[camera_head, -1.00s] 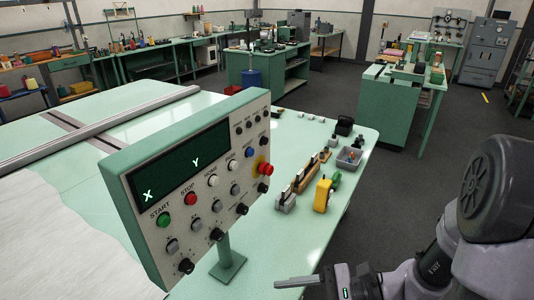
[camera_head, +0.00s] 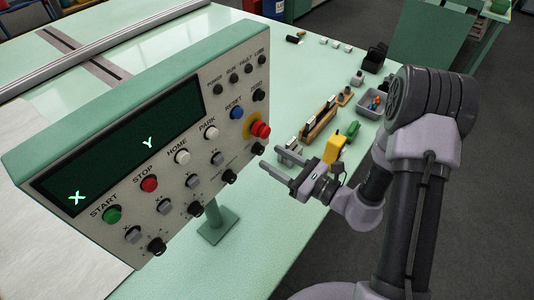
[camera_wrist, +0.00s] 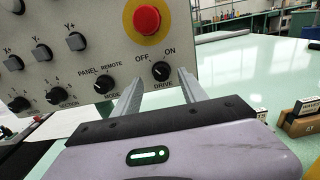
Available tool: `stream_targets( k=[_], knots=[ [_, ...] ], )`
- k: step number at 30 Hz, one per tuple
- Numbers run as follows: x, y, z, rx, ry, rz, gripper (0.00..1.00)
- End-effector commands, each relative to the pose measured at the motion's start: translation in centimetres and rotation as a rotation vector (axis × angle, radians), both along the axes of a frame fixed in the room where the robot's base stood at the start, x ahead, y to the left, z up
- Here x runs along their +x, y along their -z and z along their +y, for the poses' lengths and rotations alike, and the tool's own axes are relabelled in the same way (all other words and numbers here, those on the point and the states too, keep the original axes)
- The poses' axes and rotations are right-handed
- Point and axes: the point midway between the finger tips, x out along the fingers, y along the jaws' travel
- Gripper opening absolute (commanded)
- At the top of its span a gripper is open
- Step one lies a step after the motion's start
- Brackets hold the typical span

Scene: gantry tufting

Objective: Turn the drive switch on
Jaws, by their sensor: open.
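The control panel (camera_head: 150,150) stands tilted on a post at the table's near side. Its drive switch (camera_wrist: 161,70) is a black rotary knob below the red emergency button (camera_wrist: 147,20), with OFF at its upper left and ON at its upper right. The knob's small white mark appears to lean towards OFF. In the head view the drive switch (camera_head: 257,148) is the rightmost knob of the bottom row. My gripper (camera_head: 272,158) is open and empty, just right of it, fingers towards the panel. In the wrist view the fingers frame the knob from both sides; contact cannot be told.
The mode knob (camera_wrist: 103,84) sits left of the drive switch, with more knobs beyond. On the green table behind my gripper are a yellow tool (camera_head: 334,149), a wooden holder (camera_head: 319,122) and a grey bin (camera_head: 373,103).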

Motion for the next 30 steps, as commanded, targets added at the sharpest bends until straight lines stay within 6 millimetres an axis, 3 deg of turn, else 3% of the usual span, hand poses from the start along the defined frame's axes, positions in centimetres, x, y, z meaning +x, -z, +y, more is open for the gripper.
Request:
stream_targets(
  k=[6, 15, 23, 30],
  knots=[
    [1.8, 0.0, 2.3, -0.001, -0.001, -0.001, 0.5],
    [2.0, 0.0, 2.6, 0.0, -0.001, 0.0, 0.5],
    [2.0, 0.0, 2.6, 0.0, -0.001, 0.0, 0.01],
    [2.0, 0.0, 2.6, 0.006, -0.001, 0.008, 0.0]
  ],
)
